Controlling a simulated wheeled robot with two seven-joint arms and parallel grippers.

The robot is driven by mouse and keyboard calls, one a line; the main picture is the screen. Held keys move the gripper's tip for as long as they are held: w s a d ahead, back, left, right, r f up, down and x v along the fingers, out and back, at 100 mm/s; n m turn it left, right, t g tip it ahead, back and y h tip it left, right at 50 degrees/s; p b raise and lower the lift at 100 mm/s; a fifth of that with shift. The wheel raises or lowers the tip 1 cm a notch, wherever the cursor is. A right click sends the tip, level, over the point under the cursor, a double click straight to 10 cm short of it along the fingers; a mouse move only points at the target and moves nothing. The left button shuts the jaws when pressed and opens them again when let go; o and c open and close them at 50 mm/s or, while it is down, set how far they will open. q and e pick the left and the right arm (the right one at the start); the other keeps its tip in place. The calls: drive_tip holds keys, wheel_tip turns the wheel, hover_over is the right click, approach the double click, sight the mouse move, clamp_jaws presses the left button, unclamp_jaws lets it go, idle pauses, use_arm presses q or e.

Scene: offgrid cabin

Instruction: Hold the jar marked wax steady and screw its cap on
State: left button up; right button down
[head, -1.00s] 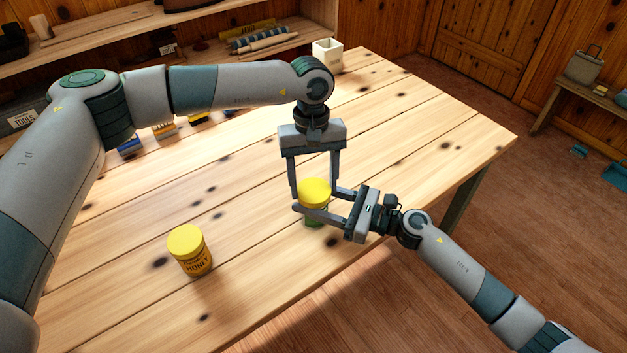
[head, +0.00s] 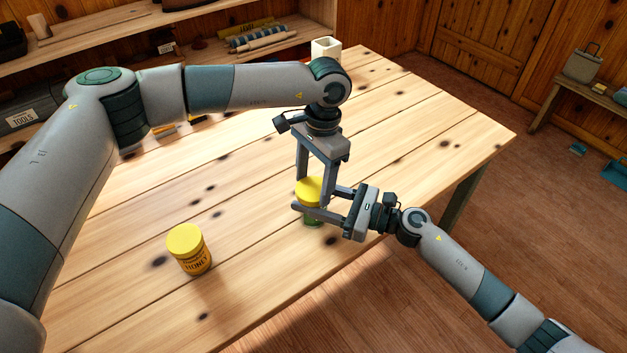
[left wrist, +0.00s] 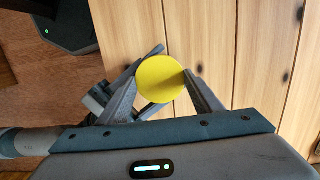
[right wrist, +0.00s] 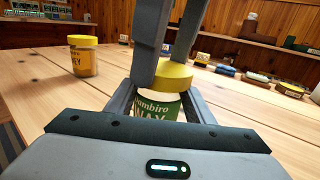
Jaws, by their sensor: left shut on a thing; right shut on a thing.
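My right gripper (head: 318,205) is shut on the jar's body from the right side. The thread under the cap is hidden.
A yellow-capped honey jar (head: 189,249) stands on the table to the left, apart from both grippers. A white container (head: 326,50) stands at the far edge. Several small boxes line the back. The table (head: 420,130) right of the jar is clear.

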use_arm(q)
drive_tip(key=o, duration=1)
drive_tip(key=shift+r, duration=0.15)
drive_tip(key=shift+r, duration=2.1)
drive_tip(key=shift+n, duration=0.3)
drive_tip(key=shift+c, duration=0.3)
